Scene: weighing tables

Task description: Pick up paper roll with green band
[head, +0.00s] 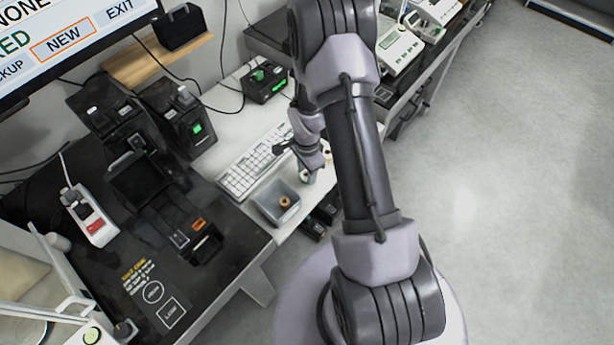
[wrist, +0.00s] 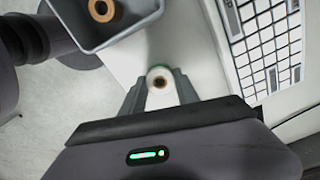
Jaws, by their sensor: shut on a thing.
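My gripper (wrist: 162,90) is shut on a small paper roll (wrist: 160,73), one finger on each side of it. The roll is white with a brown core, and its end faces the wrist camera. A faint green tint shows at its edge; most of its side is hidden. In the head view my gripper (head: 308,165) is over the white table, just right of the grey bin, and the held roll (head: 306,177) shows below it. I cannot tell whether the roll touches the table.
A grey bin (wrist: 139,22) holds another roll (wrist: 101,10); the bin (head: 262,207) also shows in the head view. A white keyboard (head: 246,178) lies close to my gripper. A black scale table (head: 235,243) stands to the left. Open floor lies to the right.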

